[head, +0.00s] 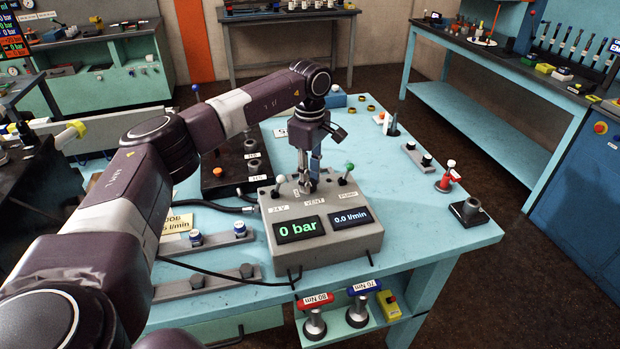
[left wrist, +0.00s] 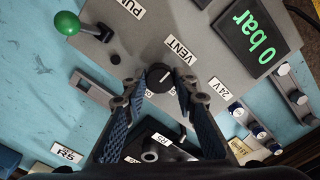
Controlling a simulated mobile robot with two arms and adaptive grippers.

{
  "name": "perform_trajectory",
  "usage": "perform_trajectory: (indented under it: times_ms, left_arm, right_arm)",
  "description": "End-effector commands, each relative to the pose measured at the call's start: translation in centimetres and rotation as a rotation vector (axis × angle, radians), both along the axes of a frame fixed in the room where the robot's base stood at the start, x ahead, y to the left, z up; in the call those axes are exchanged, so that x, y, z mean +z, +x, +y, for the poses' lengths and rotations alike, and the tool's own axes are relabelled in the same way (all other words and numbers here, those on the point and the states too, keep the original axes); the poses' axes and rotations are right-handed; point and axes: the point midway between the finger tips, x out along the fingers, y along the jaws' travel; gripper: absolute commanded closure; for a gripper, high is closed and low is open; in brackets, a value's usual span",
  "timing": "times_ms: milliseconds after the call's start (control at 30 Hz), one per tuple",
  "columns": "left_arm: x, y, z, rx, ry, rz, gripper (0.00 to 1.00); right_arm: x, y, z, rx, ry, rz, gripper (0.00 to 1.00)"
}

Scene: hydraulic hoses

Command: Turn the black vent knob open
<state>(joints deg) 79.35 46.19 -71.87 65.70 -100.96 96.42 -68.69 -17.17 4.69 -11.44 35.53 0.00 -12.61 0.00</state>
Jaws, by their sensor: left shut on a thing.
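The black vent knob (left wrist: 159,76) sits on the grey control box (head: 322,258), beside the VENT label (left wrist: 180,50). A white line on the knob slants toward the upper right in the left wrist view. My left gripper (head: 308,187) reaches down onto the top of the box. In the left wrist view the left gripper (left wrist: 160,88) has its fingertips on either side of the knob, shut on it. In the head view the fingers mostly hide the knob. My right gripper is in neither view.
A green-balled lever (head: 349,168) and a white-balled lever (head: 280,180) flank the knob on the box. The displays read 0 bar (head: 298,228) and 0.0 l/min (head: 350,217). A black block (head: 237,165) stands behind left.

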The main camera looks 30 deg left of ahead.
Motion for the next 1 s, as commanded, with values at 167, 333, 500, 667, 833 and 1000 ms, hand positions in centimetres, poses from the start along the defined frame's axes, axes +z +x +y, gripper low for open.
perform_trajectory:
  times_ms: [167, 333, 500, 667, 833, 1000]
  left_arm:
    - [0.4, 0.2, 0.1, 0.002, 0.002, -0.01, 0.65]
    - [0.2, 0.1, 0.1, 0.002, 0.001, -0.006, 0.56]
    - [0.2, 0.1, 0.1, 0.001, 0.001, -0.004, 0.56]
    - [1.3, 0.2, 0.0, 0.001, 0.0, -0.006, 0.56]
    - [4.6, 0.2, 0.0, 0.002, 0.001, -0.009, 0.56]
    - [8.3, 0.2, 0.0, 0.002, 0.0, -0.009, 0.56]
  right_arm:
    - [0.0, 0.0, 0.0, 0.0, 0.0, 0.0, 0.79]
    - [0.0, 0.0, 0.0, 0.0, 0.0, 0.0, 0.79]
    - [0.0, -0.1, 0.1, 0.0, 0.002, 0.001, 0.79]
    - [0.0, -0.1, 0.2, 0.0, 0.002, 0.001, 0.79]
    - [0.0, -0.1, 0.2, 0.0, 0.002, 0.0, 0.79]
    - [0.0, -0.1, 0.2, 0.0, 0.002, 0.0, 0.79]
